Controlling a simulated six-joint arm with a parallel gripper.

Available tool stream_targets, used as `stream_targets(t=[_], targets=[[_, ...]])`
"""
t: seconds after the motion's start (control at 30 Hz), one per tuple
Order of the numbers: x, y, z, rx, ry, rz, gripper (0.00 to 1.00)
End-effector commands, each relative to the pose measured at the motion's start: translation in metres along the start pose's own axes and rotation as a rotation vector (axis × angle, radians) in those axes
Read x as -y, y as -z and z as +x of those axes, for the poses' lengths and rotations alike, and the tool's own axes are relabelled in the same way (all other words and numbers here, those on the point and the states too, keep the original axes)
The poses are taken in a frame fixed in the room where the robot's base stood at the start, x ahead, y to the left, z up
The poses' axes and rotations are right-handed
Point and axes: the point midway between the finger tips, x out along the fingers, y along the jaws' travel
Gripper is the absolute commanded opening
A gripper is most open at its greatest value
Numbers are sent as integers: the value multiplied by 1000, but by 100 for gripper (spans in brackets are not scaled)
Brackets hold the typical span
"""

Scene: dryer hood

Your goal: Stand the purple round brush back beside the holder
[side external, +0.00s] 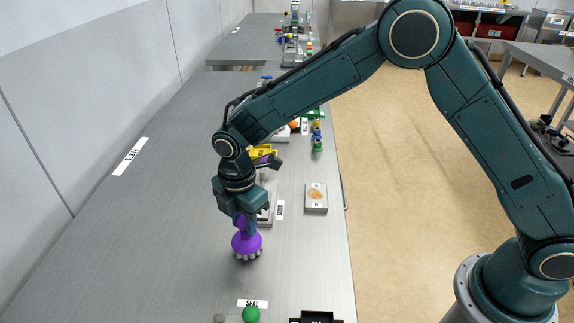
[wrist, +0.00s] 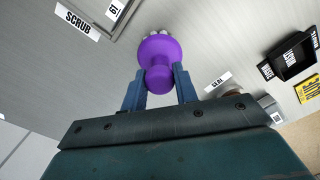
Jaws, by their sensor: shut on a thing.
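The purple round brush (side external: 247,243) has a round knob, a wide purple base and pale grey bristles facing down. It is upright near the front part of the grey table. My gripper (side external: 244,224) points down from above and is shut on the brush's knob. In the wrist view, both blue fingers of my gripper (wrist: 160,88) flank the knob of the brush (wrist: 159,52). I cannot tell whether the bristles touch the table. A grey holder-like tray (side external: 265,213) lies just behind the brush, partly hidden by my gripper. Its edge also shows in the wrist view (wrist: 122,14).
A SCRUB label (wrist: 77,21) lies beside the tray. A SEAL label (side external: 253,303), a green knob (side external: 251,314) and a black WASTE tray (side external: 316,317) are at the front.

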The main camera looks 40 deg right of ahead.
Motion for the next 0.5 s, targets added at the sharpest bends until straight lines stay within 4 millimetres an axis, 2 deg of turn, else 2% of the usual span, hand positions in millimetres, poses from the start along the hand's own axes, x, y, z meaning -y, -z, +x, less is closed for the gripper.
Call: stream_targets(t=[0.37,0.4,0.5], targets=[[0,0,2,0,-1,0,8],[0,0,3,0,-1,0,31],[0,0,3,0,-1,0,51]])
